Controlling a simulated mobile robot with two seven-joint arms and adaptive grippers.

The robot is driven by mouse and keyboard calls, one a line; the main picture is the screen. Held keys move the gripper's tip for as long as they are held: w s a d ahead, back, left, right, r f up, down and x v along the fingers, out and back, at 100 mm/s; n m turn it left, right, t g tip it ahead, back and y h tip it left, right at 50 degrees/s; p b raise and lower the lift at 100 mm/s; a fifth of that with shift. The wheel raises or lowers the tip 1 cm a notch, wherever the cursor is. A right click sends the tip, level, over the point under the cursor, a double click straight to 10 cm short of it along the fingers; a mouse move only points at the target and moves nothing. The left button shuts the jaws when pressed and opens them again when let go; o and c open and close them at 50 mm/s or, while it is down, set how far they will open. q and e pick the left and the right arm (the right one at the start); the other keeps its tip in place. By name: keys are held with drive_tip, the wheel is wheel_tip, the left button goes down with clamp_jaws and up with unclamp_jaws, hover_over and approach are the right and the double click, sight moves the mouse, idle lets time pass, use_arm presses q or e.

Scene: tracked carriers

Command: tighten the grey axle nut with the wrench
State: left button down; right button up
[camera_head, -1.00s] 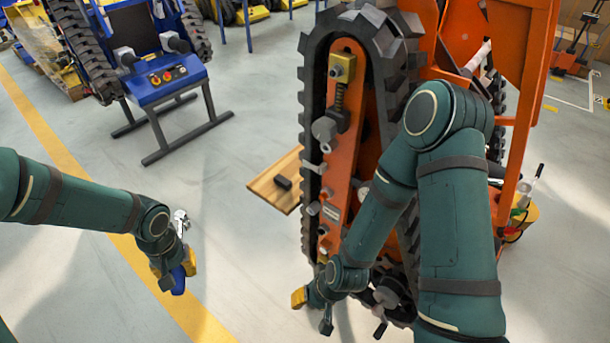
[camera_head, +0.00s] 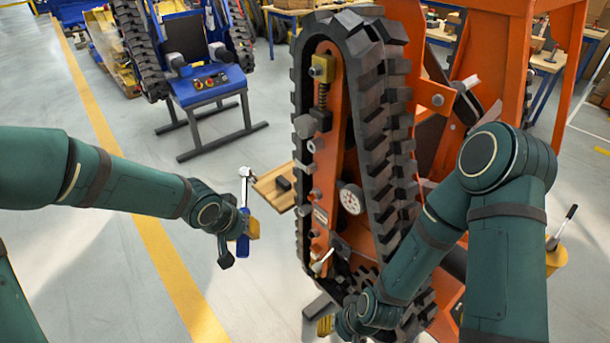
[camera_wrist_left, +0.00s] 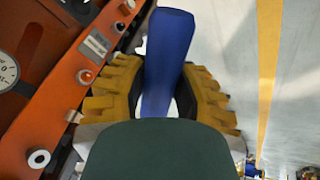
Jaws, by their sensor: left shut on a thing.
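My left gripper (camera_head: 250,232) is shut on the blue handle of the wrench (camera_head: 243,240). The wrench stands upright, its silver head up, left of the orange track carrier (camera_head: 324,170) and apart from it. In the left wrist view the blue handle (camera_wrist_left: 168,60) sits between the yellow finger pads (camera_wrist_left: 165,100). Several grey round fittings show on the carrier's orange side plate, one of them low in the wrist view (camera_wrist_left: 39,158); I cannot tell which is the axle nut.
A black rubber track (camera_head: 385,130) wraps the carrier. A white dial (camera_head: 351,199) sits on its side. A wooden board (camera_head: 268,190) with a dark block lies behind. A blue stand (camera_head: 208,85) is at the back left.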

use_arm(q)
drive_tip(key=d+r+m+t+h+b, duration=0.1)
drive_tip(key=d+r+t+h+b, duration=0.1)
drive_tip(key=d+r+h, duration=0.3)
drive_tip(key=d+r+m+t+h+b, duration=0.2)
drive_tip(key=d+r+h, duration=0.4)
drive_tip(key=r, duration=0.8)
drive_tip(key=shift+s+d+r+m+t+h+b, duration=0.15)
drive_tip(key=shift+s+d+m+t+h+b, duration=0.25)
drive_tip(key=shift+d+t, duration=0.75)
use_arm(e)
wheel_tip(320, 180, down, 6)
drive_tip(key=shift+s+d+r, duration=0.1)
drive_tip(key=shift+s+r, duration=0.05)
drive_tip(key=shift+r, duration=0.05)
use_arm(q)
drive_tip(key=shift+a, duration=0.1)
